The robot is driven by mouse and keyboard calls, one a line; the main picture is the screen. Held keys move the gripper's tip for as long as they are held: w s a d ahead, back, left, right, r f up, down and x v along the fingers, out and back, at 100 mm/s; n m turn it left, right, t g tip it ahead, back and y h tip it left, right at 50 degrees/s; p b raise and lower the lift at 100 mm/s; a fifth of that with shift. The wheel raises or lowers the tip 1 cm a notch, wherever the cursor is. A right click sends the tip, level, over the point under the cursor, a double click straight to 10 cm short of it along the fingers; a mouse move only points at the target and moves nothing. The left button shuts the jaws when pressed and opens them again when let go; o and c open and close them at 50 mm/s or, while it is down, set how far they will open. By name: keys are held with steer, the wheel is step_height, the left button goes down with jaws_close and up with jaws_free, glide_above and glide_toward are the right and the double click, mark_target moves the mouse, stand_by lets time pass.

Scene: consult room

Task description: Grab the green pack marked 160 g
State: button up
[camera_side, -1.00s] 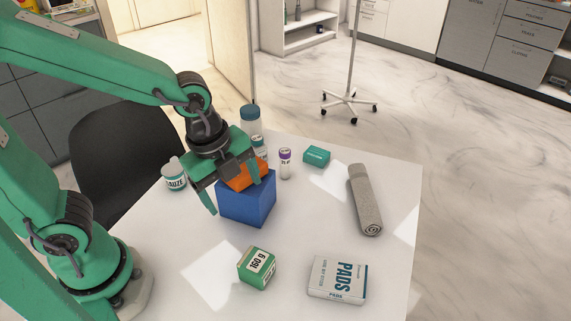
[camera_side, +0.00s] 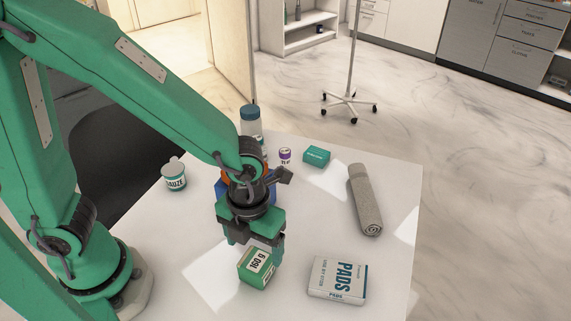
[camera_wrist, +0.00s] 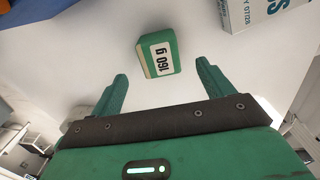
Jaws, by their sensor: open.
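The green pack (camera_side: 256,268) has a white label and stands on the white table near its front edge. In the wrist view the green pack (camera_wrist: 158,54) shows its label reading 160 g. It lies beyond my fingertips, roughly midway between their lines. My gripper (camera_side: 252,254) is open and empty, with its fingers pointing down just above and behind the pack. In the wrist view my gripper (camera_wrist: 162,70) shows both green fingers spread apart. I cannot tell from the side view whether a finger touches the pack.
A white PADS box (camera_side: 337,279) lies right of the pack. A blue block (camera_side: 220,189) is mostly hidden behind my arm.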

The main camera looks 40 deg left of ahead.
mark_target(256, 260)
steer(key=shift+f, duration=1.3)
steer(key=shift+f, duration=2.6)
steer(key=c, duration=1.1)
steer(key=shift+c, duration=0.2)
steer(key=shift+r, duration=0.15)
